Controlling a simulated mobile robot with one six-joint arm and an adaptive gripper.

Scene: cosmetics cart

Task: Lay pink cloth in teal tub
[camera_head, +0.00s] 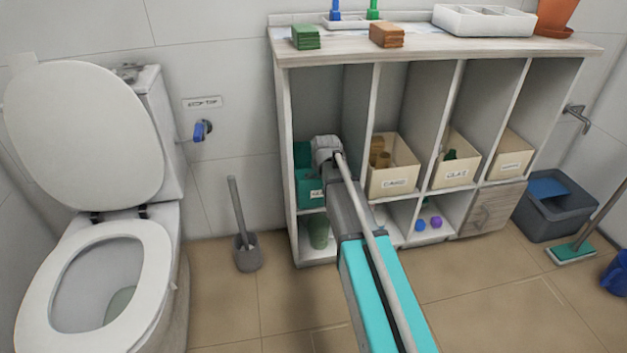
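A teal tub (309,190) with a white label stands in the leftmost upper compartment of the shelf unit. My arm reaches up to this compartment, and its grey wrist end covers the tub's right side. My gripper's fingers are hidden behind the wrist, so I cannot see whether they hold anything. I see no pink cloth. The inside of the tub is mostly hidden.
The shelf unit (435,53) has upright dividers close beside my arm. Labelled beige bins (393,180) fill the other upper compartments. Green (306,37) and brown (386,35) stacks lie on top. A toilet (90,265) and brush (246,250) stand left; a grey bucket (553,219) stands right.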

